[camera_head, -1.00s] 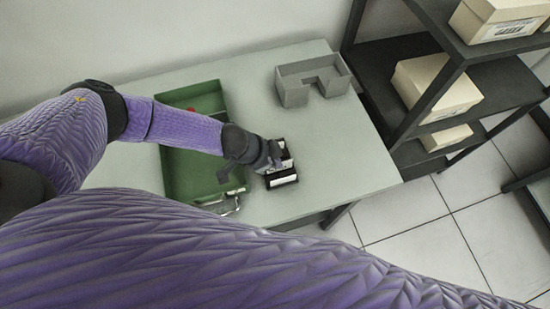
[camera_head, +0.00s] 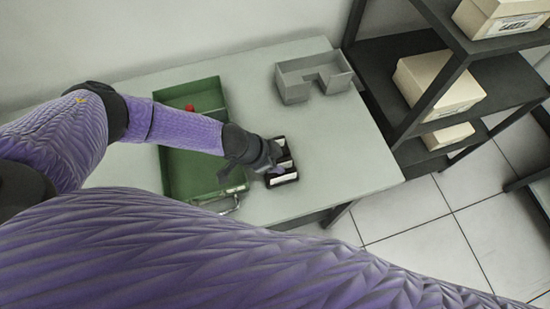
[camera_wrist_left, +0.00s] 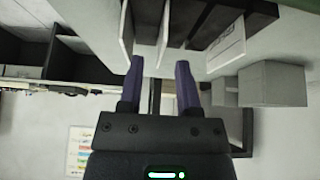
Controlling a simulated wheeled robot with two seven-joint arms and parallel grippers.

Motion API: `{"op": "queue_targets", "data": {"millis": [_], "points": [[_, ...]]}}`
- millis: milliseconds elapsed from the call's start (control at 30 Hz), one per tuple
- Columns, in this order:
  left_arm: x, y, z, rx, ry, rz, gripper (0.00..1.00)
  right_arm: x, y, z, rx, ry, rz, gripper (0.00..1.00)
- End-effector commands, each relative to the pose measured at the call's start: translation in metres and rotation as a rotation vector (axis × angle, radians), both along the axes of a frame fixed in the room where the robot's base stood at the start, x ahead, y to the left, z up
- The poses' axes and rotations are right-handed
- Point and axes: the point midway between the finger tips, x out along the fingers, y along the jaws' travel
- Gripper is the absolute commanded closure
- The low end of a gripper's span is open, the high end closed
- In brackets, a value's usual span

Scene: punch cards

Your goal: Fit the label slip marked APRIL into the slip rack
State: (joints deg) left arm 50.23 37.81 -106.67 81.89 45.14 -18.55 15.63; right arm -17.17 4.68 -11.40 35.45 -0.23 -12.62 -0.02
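The dark slip rack (camera_head: 283,178) stands on the grey table, right of the green tray, with white slips in or at it. My left gripper (camera_head: 277,168) is at the rack and partly covers it. In the left wrist view the gripper (camera_wrist_left: 160,78) has its two fingers apart. A thin white slip (camera_wrist_left: 164,36) stands beyond and between the fingertips, not visibly clamped. Another white slip (camera_wrist_left: 127,30) is to its left, and a marked white slip (camera_wrist_left: 227,46) to the right by the dark rack (camera_wrist_left: 212,22). I cannot read APRIL on any. My right gripper is out of view.
The green tray (camera_head: 185,182) holds a small red thing (camera_head: 190,107). A grey U-shaped holder (camera_head: 292,88) stands at the back right of the table (camera_head: 335,150). A dark shelf (camera_head: 390,60) with pale boxes (camera_head: 440,85) stands right. Table around the holder is clear.

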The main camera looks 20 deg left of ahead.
Motion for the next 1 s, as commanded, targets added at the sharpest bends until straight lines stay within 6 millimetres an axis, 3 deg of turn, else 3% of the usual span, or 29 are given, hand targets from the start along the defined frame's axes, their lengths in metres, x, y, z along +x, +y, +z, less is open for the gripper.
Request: {"op": "queue_targets", "data": {"millis": [267, 500, 633, 1000], "points": [[-0.002, 0.004, 0.009, -0.001, 0.001, 0.002, 0.57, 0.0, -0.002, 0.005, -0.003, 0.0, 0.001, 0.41], [-0.018, 0.029, 0.061, 0.0, -0.001, 0.003, 0.57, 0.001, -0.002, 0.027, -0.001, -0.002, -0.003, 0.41], [-0.025, 0.038, 0.08, 0.0, 0.0, 0.002, 0.57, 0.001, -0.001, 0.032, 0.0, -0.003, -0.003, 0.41], [-0.028, 0.042, 0.086, 0.0, 0.0, 0.0, 0.57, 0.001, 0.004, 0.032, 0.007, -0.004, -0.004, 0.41]]}}
